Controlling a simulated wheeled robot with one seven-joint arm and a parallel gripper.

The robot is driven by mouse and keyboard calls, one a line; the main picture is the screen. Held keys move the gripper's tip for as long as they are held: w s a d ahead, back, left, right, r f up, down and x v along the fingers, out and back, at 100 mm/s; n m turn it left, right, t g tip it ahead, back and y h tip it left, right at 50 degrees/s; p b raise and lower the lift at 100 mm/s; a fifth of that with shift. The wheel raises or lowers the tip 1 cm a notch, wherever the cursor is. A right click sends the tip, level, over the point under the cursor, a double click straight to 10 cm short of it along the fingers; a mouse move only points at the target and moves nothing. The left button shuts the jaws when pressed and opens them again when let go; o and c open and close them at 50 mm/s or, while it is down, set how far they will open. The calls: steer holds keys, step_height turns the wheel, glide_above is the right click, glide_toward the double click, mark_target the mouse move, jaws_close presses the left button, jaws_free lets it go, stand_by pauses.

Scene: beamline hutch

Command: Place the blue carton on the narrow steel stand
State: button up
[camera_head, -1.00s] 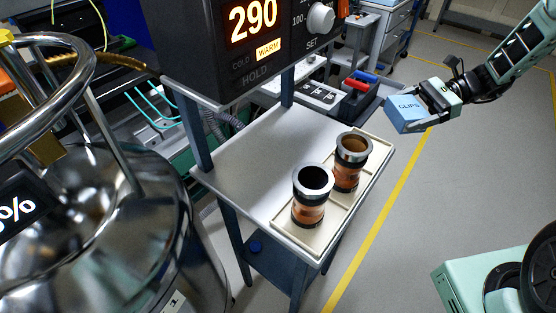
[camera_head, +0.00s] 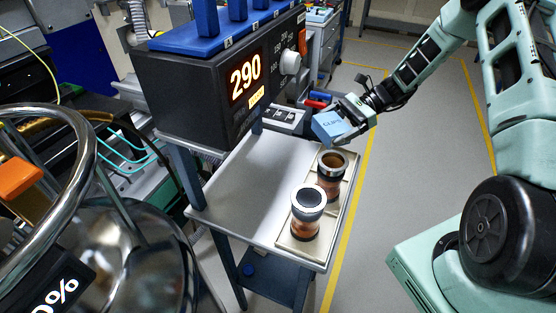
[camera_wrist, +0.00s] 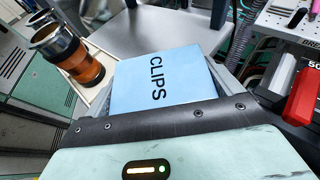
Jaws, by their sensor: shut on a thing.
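The blue carton (camera_head: 329,126), marked CLIPS, is held in my gripper (camera_head: 343,121). It is up in the air near the far right corner of the steel stand (camera_head: 236,187). In the wrist view the carton (camera_wrist: 165,85) sits between the jaws, its lettered face toward the camera. The stand has a narrow grey top, dark legs and a lower shelf. The left part of its top is bare. The carton is apart from the top.
A cream tray (camera_head: 290,243) on the stand's right side holds two copper-and-black cylinders (camera_head: 307,212) (camera_head: 331,172). A black heater box reading 290 (camera_head: 215,85) stands at the back of the top. A shiny steel vessel (camera_head: 150,245) is at left.

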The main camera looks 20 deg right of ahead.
steer(key=p, duration=0.3)
glide_above(276, 160)
steer(key=d, duration=0.1)
steer(key=shift+d, duration=0.15)
steer(key=shift+s+a+r, duration=0.1)
steer(key=shift+a, duration=0.5)
step_height(276, 160, down, 3)
steer(key=shift+r+p, duration=0.2)
steer(key=shift+p, duration=0.4)
steer(key=shift+f, duration=0.6)
steer(key=shift+f, duration=0.15)
steer(key=o, duration=0.7)
